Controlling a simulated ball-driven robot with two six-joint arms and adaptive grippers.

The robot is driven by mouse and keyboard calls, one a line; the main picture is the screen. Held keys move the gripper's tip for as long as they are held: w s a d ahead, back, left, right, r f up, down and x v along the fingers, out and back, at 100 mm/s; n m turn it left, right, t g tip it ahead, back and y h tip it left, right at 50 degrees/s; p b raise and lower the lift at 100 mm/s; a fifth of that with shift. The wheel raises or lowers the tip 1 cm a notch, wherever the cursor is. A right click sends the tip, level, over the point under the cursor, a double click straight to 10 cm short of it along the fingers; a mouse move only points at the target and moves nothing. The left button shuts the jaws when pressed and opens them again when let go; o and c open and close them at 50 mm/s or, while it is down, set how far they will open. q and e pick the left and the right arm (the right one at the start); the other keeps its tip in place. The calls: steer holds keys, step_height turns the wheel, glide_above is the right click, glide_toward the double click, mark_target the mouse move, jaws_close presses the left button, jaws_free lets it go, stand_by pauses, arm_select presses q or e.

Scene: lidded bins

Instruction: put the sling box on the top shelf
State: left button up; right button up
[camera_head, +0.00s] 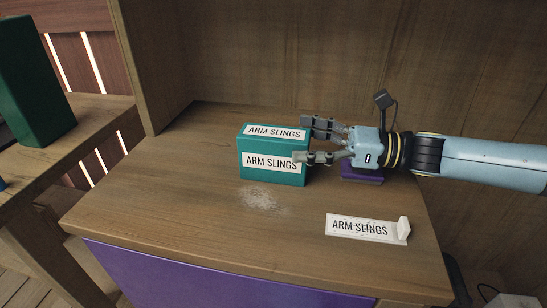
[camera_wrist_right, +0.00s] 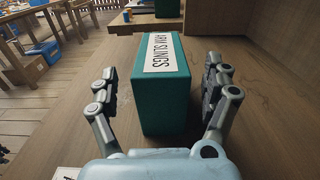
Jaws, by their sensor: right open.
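The sling box (camera_head: 273,172) is a teal box with white "ARM SLINGS" labels on its top and front. It stands upright on a wooden shelf surface (camera_head: 190,215). My right gripper (camera_head: 307,140) comes in from the right, with one finger behind the box and one in front of its right end. In the right wrist view the box (camera_wrist_right: 163,95) stands between the two open fingers (camera_wrist_right: 165,95), with a visible gap on each side. My left gripper is not in view.
A white "ARM SLINGS" label holder (camera_head: 362,228) lies near the front right. A purple object (camera_head: 361,175) sits behind my right gripper. Pale specks (camera_head: 263,199) lie before the box. A dark green box (camera_head: 35,80) stands on a separate surface at left. Wooden walls close the back.

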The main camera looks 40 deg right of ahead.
mark_target(280, 133)
steer(key=b+x, duration=0.1)
steer(key=x, duration=0.4)
steer(key=shift+f, duration=0.15)
steer(key=shift+c, duration=0.7)
steer(key=c, duration=1.3)
steer(key=shift+r, duration=0.4)
steer(key=r, duration=0.1)
steer(key=r+p, duration=0.1)
steer(key=r, duration=0.1)
steer(key=s+r+p, duration=0.1)
steer(key=shift+d+r, duration=0.15)
steer(key=shift+d, duration=0.1)
arm_select(q)
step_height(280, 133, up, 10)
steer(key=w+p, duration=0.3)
steer(key=p, duration=0.5)
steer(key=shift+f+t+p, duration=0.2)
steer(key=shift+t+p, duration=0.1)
steer(key=shift+p, duration=0.05)
arm_select(e)
steer(key=s+d+r, duration=0.4)
steer(key=s+r, duration=0.2)
steer(key=s, duration=0.3)
steer(key=shift+s+d, duration=0.15)
steer(key=shift+s, duration=0.05)
